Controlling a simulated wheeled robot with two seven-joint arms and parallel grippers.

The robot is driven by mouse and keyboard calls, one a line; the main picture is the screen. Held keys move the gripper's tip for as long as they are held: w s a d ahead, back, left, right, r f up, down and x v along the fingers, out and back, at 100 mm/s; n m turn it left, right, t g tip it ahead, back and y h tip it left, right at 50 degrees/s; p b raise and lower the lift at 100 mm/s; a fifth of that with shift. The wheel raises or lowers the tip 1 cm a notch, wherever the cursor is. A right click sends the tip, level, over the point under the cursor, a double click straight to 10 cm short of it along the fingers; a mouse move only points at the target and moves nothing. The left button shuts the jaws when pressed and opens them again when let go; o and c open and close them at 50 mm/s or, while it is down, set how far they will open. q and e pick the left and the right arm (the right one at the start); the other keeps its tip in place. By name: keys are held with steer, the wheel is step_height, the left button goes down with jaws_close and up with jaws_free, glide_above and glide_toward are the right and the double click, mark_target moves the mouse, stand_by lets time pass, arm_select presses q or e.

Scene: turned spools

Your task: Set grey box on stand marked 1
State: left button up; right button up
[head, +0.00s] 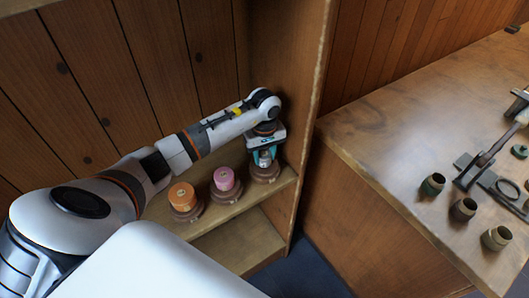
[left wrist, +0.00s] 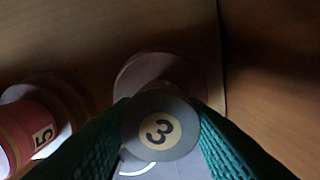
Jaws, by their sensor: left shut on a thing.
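My left gripper (head: 265,158) is shut on the grey box (left wrist: 160,130), a small round container with a 3 on its lid. The teal fingers hold it from both sides in the left wrist view. A round brown stand (head: 264,174) is directly under the gripper in the head view; it also shows partly behind the box in the left wrist view (left wrist: 146,72). The box hides much of it, and I cannot tell whether they touch. I cannot read a number on this stand. My right gripper is not in view.
A pink box (head: 224,178) and an orange box (head: 182,195) sit on brown stands left of the gripper on the wooden shelf (head: 211,218). The pink one shows a 5 in the left wrist view. The shelf's side wall is close on the right. A workbench (head: 390,139) holds several pots and tools.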

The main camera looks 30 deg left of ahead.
mark_target(264, 153)
arm_select(q)
steer(key=shift+f, duration=0.1)
steer(key=shift+f, duration=0.15)
steer(key=o, duration=0.9)
steer(key=shift+o, duration=0.2)
steer(key=shift+r, duration=0.4)
step_height(264, 153, up, 12)
steer(key=b, duration=0.3)
steer(key=shift+f, duration=0.15)
